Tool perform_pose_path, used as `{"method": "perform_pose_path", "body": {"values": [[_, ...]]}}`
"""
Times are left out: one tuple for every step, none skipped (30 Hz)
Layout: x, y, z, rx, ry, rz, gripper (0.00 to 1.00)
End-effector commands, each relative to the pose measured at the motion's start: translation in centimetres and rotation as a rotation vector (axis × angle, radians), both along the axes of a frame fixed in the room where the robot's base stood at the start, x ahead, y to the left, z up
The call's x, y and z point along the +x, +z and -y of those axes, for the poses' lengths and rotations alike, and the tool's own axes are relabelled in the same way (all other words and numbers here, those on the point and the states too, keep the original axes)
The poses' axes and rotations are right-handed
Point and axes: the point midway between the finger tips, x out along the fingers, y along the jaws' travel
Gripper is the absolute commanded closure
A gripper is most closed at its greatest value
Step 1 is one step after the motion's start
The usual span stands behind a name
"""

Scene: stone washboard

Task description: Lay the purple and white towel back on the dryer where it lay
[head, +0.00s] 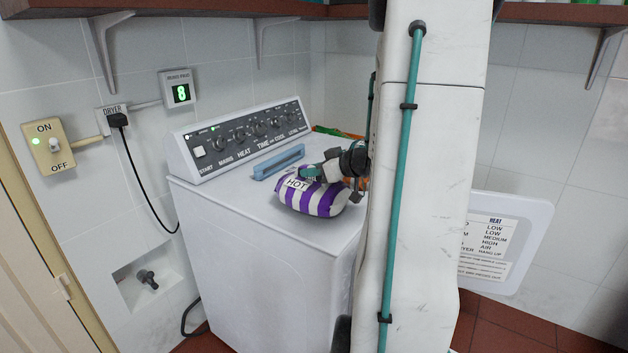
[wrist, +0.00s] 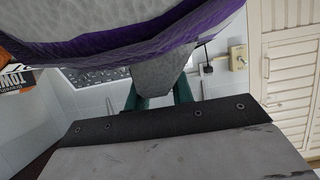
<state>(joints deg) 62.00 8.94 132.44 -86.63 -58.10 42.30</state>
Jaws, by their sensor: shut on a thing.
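The purple and white striped towel (head: 325,200), with a white tag reading HOT, is a rounded bundle at the right part of the dryer's top. My gripper (head: 322,173) is shut on it from above and behind. I cannot tell whether the towel touches the top or hangs just above it. In the wrist view the towel (wrist: 120,45) fills the upper part, close to the camera, and hides most of the fingertips. The white dryer (head: 250,265) stands against the tiled wall, its control panel (head: 245,135) at the back.
A blue bar-like object (head: 278,162) lies on the dryer top behind the towel. Orange and green items show behind my arm. An open white door panel (head: 505,240) with a heat label sticks out at right. Shelves overhang above. The dryer top's front left is clear.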

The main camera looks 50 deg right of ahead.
Motion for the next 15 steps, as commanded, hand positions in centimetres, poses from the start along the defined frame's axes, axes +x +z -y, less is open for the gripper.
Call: {"method": "perform_pose_path", "body": {"values": [[0.0, -0.9, 0.0, 0.006, 0.000, -0.002, 1.00], [-0.1, -1.4, 0.0, 0.006, -0.001, -0.002, 1.00], [0.0, -1.9, 0.0, 0.007, -0.002, -0.003, 1.00], [0.0, -2.3, 0.0, 0.005, -0.001, -0.002, 1.00], [-0.1, -2.5, 0.0, 0.004, -0.001, -0.001, 1.00], [-0.1, -2.7, 0.0, 0.003, -0.001, -0.001, 1.00], [-0.1, -2.8, 0.0, 0.002, -0.001, -0.001, 1.00], [-0.1, -2.9, 0.0, 0.002, -0.001, 0.000, 1.00], [-0.1, -2.8, 0.0, 0.001, -0.001, 0.000, 1.00], [-0.1, -2.8, 0.0, 0.001, -0.001, 0.000, 1.00], [-0.1, -2.8, 0.0, 0.001, -0.001, 0.000, 1.00], [-0.1, -2.8, 0.0, 0.001, -0.001, 0.000, 1.00], [-0.1, -2.8, 0.0, 0.001, -0.001, 0.000, 1.00], [-0.1, -2.8, 0.0, 0.001, -0.001, 0.000, 1.00], [-0.1, -2.9, 0.0, 0.001, 0.000, 0.000, 1.00]]}}
